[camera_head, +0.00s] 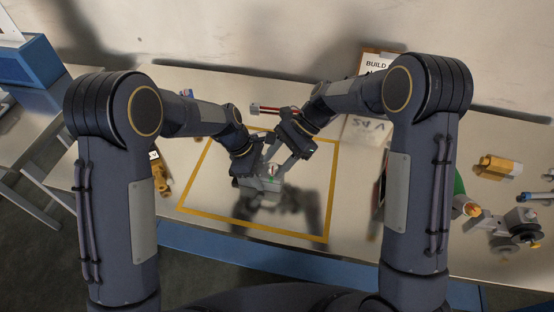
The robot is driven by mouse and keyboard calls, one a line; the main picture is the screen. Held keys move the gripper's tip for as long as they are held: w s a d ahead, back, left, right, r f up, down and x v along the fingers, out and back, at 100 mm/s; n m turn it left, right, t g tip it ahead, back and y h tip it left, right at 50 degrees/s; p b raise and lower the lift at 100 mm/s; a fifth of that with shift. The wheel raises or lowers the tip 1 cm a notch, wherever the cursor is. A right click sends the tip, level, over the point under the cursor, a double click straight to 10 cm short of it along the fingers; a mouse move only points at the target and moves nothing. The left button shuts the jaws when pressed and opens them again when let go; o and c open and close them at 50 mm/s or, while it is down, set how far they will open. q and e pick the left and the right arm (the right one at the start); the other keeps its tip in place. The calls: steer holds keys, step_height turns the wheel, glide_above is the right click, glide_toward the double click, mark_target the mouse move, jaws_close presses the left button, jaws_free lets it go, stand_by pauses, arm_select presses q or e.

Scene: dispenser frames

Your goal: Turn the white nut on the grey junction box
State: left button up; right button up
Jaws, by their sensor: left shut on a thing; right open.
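The grey junction box (263,188) stands inside the yellow outline on the table, in the middle of the head view. My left gripper (253,170) comes in from the left and is shut on the box at its upper left side. My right gripper (279,160) is open and reaches down from the upper right, close above the box top. A small green and red detail shows on the box near the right fingers. The white nut is too small and too covered by the grippers to make out.
The yellow outline (328,205) is otherwise clear around the box. A red-handled tool (270,110) lies behind the grippers. A sign (376,62) stands at the back. Yellow parts (160,178) lie at left. A yellow-and-white piece (497,167) and a grey device (520,222) are at right.

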steer(key=v, duration=1.2)
arm_select(q)
steer(key=o, duration=1.2)
